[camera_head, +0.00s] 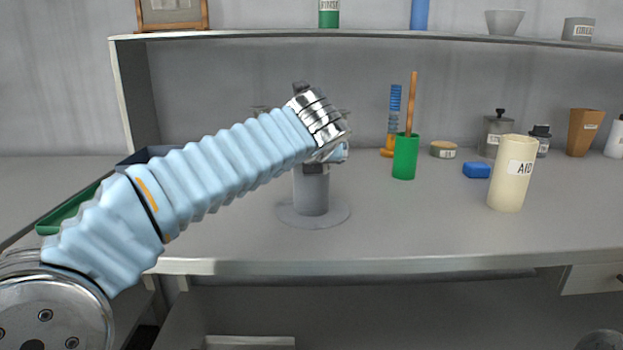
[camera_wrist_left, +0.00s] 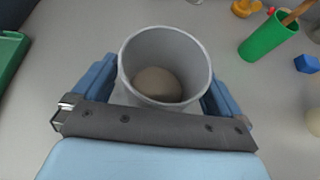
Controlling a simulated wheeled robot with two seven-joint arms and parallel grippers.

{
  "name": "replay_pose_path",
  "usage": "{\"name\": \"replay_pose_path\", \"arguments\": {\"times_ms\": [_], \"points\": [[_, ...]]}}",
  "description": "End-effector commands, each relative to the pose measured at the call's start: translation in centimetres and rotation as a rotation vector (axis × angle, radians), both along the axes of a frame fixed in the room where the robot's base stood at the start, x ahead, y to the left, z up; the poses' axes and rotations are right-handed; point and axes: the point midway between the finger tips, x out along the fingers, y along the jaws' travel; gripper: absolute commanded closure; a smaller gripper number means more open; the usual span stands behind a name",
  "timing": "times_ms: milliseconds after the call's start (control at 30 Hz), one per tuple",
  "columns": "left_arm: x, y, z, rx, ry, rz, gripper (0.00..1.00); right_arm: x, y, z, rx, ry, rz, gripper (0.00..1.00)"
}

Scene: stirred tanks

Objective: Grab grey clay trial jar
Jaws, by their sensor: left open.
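The grey clay jar (camera_head: 311,196) stands upright on a round grey disc (camera_head: 337,213) on the counter. In the left wrist view the jar (camera_wrist_left: 129,62) is seen from above, open at the top, with a brownish rounded mass inside. My left gripper (camera_head: 315,167) is at the upper part of the jar, and my arm hides much of it in the head view. In the left wrist view the open gripper (camera_wrist_left: 163,82) has one blue finger on each side of the jar. Whether either finger touches it, I cannot tell. My right gripper is out of view.
A green cup (camera_head: 405,160) with a wooden stick, a blue block (camera_head: 476,170) and a cream cylinder (camera_head: 511,175) stand to the right. A green tray (camera_head: 62,215) lies at the left. A shelf (camera_head: 400,39) runs above.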

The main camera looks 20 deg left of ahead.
Motion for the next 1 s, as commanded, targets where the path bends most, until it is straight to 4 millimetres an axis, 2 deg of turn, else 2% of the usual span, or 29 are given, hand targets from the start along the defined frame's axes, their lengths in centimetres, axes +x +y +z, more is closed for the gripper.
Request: {"name": "replay_pose_path", "arguments": {"times_ms": [267, 600, 667, 867, 1000], "points": [[0.3, 0.1, -0.2, -0.001, 0.000, 0.000, 0.02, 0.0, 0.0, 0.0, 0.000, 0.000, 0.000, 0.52], [0.3, 0.1, -0.2, 0.000, 0.000, 0.000, 0.54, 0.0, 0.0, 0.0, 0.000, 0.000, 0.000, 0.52], [0.3, 0.1, -0.2, -0.001, -0.001, 0.000, 0.61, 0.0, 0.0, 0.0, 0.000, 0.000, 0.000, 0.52], [0.3, 0.1, -0.1, -0.001, -0.001, 0.000, 0.61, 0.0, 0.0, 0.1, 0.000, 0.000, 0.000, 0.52], [0.4, 0.1, 0.8, -0.001, -0.002, 0.001, 0.61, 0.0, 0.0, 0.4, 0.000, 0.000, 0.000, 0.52]]}}
